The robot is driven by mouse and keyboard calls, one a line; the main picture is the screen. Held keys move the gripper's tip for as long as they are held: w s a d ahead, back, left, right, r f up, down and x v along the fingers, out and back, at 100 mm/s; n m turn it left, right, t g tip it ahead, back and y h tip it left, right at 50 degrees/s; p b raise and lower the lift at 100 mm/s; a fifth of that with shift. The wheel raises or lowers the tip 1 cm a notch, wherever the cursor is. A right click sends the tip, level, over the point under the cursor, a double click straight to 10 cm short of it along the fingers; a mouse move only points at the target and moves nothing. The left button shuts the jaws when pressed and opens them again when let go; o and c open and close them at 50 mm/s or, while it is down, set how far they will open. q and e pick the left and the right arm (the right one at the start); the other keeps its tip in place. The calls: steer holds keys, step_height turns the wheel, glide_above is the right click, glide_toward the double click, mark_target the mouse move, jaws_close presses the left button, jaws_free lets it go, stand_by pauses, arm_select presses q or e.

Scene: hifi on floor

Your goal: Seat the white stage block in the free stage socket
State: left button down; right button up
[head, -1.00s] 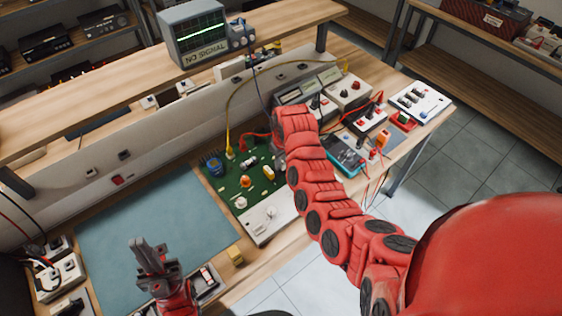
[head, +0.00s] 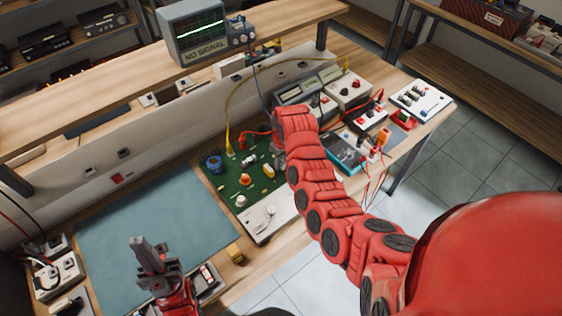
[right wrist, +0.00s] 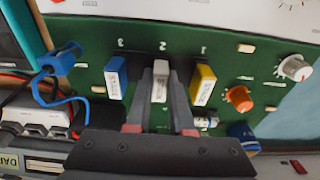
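In the right wrist view, the white stage block (right wrist: 160,82) stands upright on the green board (right wrist: 90,75), at the place marked 2. The blue block (right wrist: 117,78) is at 3 and the yellow block (right wrist: 203,85) at 1. My right gripper (right wrist: 160,80) has a finger on each side of the white block and appears shut on it. How deep the block sits is hard to tell. In the head view my right arm hides the white block; the yellow block (head: 268,171) shows beside it. My left gripper (head: 148,250) is above the bench's front left, its finger gap unclear.
Orange (right wrist: 238,98) and white (right wrist: 295,68) knobs and a blue plug with its lead (right wrist: 60,58) stand near the blocks. The blue-grey mat (head: 150,225) is mostly clear. Instruments and cables crowd the right.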

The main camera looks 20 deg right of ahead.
steer(key=o, duration=0.5)
steer(key=shift+r+b, duration=0.3)
steer(key=shift+r, duration=0.25)
steer(key=r+b, duration=0.1)
steer(key=r, duration=0.1)
steer(key=r+b, duration=0.1)
steer(key=r, duration=0.1)
steer(key=shift+s+d+r, duration=0.1)
steer(key=shift+s+r, duration=0.1)
steer(key=shift+s+d+r+p, duration=0.1)
steer(key=shift+s+r+p, duration=0.15)
steer(key=shift+r+p, duration=1.25)
steer(key=shift+s+d+r+p, duration=0.1)
steer(key=shift+s+r+p, duration=0.3)
steer(key=shift+r, duration=2.05)
steer(key=shift+s+d+r+p, duration=0.15)
steer(key=shift+r+p, duration=0.9)
steer(key=shift+r, duration=0.9)
steer(key=shift+a, duration=0.1)
